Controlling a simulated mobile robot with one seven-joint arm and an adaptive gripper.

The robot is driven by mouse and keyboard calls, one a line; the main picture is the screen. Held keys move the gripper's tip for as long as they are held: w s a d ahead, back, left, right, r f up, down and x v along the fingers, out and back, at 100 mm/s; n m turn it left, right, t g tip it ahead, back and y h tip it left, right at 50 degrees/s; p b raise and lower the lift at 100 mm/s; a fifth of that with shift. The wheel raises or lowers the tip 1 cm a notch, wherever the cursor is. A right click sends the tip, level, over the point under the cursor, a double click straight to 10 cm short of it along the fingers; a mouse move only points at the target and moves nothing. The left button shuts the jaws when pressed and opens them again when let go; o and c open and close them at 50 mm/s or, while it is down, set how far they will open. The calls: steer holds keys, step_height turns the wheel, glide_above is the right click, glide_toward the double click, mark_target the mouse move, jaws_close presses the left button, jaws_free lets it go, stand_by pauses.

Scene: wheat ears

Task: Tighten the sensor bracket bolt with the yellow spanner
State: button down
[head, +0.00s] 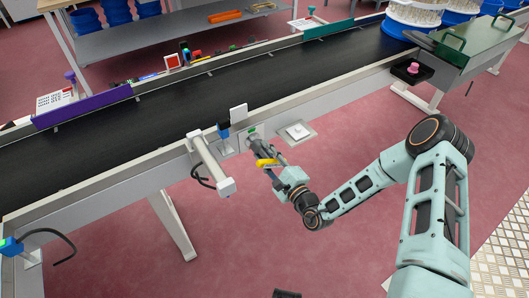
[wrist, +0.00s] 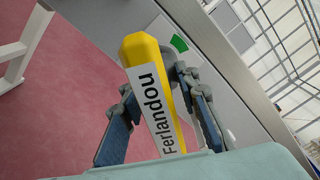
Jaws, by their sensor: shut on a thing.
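The yellow spanner (head: 267,162) is in my gripper (head: 262,152), beside the conveyor's near side. In the wrist view the spanner (wrist: 139,48) shows as a yellow handle with a white label reading "Ferlandou". It lies between the two blue-grey fingers of my gripper (wrist: 158,85), which is shut on it. The spanner's working end is hidden. A blue sensor (head: 224,130) is on the conveyor's near rail, left of my gripper, above a light grey bracket arm (head: 211,166) that sticks out toward me. I cannot make out the bolt in either view.
The black conveyor belt (head: 215,105) runs diagonally behind my gripper. The red floor in front is mostly clear.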

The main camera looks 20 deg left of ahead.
steer(key=shift+w+a, duration=0.15)
steer(key=shift+x, duration=1.05)
steer(key=shift+m, duration=1.2)
steer(key=shift+p, duration=0.3)
steer(key=shift+m, duration=1.2)
steer(key=shift+p, duration=0.3)
